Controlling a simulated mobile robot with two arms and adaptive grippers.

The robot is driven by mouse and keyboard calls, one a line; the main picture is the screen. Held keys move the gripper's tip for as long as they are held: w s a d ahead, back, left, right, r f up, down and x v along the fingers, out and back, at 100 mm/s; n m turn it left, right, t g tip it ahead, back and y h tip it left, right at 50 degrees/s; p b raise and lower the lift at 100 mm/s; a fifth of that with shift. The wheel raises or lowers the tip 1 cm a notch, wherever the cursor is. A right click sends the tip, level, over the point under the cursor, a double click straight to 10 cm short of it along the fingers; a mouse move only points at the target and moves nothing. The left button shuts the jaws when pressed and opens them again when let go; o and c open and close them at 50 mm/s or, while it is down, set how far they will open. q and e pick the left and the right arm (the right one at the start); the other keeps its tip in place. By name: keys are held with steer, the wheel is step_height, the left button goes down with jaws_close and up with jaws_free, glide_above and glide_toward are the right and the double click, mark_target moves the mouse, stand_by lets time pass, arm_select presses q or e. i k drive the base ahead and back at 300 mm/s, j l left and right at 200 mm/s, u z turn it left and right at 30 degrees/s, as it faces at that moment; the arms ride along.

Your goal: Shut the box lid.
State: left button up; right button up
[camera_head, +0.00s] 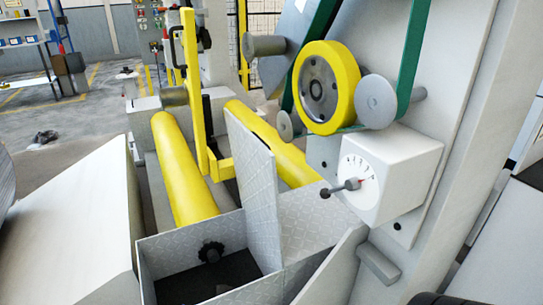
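The box (180,246) is grey metal and stands at the bottom centre. Its top is open and shows a dark inside with a black knob-like part (211,252) at the back wall. The lid (256,180) is a grey diamond-patterned plate. It stands up steeply at the right side of the box opening. Neither of my grippers shows in this view, so where they are relative to the lid cannot be told.
Yellow rollers (180,170) lie behind the box, with a yellow upright frame (193,90) between them. A white dial box (388,175) with a lever and a yellow wheel (345,88) are at the right. A pale slanted panel (75,230) is at the left.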

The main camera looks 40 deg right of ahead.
mark_target(255, 163)
steer(key=k+l, duration=0.1)
steer(key=l, duration=0.35)
steer(key=k+l, duration=0.1)
steer(key=l, duration=0.4)
steer(key=k+l, duration=0.1)
steer(key=l, duration=0.35)
steer(key=k+l, duration=0.1)
steer(key=l, duration=0.35)
steer(key=k+l, duration=0.1)
steer(key=l, duration=0.4)
steer(key=i+j+z, duration=0.1)
steer(key=j+z, duration=0.25)
steer(key=j+u, duration=0.2)
steer(key=i+j+u, duration=0.3)
steer(key=u, duration=1.05)
